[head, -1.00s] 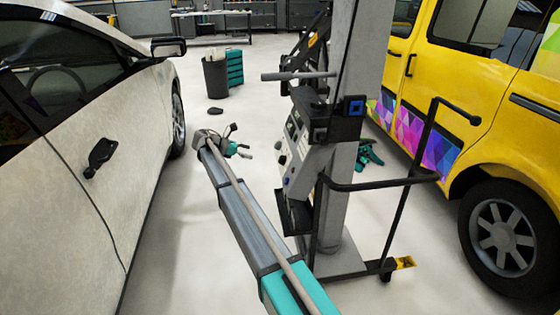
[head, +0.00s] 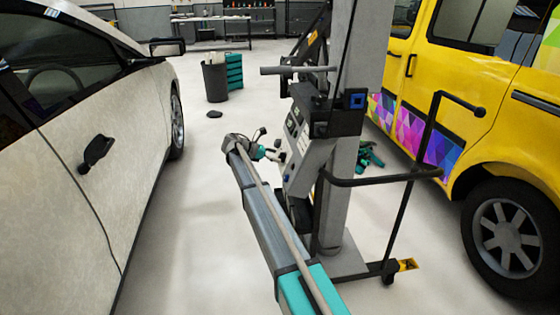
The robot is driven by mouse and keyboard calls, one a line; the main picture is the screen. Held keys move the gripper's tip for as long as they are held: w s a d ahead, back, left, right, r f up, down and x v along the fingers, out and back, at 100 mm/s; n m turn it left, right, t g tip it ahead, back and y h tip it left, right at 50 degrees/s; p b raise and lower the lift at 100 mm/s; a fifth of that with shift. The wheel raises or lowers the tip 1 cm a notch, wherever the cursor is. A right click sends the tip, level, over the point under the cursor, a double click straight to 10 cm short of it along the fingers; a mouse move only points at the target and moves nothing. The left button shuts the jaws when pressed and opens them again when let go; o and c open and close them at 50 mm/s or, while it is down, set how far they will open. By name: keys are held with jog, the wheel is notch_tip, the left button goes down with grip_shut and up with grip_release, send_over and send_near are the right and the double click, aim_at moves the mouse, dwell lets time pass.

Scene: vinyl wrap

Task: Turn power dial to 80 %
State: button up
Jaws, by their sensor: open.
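The grey control panel (head: 303,143) on the upright column machine faces left, in the middle of the head view. It carries small displays and knobs, seen at a steep angle. I cannot read any scale, and I cannot tell which knob is the power dial. My gripper (head: 277,155) is open at the end of my extended arm. Its fingers point right at the left face of the panel, close to a pale knob. I cannot tell whether they touch it. The fingers partly cover that part of the panel.
A grey handle bar (head: 297,70) juts left above the panel. A black tube frame (head: 408,180) stands right of the column (head: 343,170). A pale car (head: 70,150) is at left, a yellow van (head: 465,110) at right. The floor between the pale car and my arm is clear.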

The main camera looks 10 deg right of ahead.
jog(key=shift+x, duration=0.8)
jog(key=c, duration=1.2)
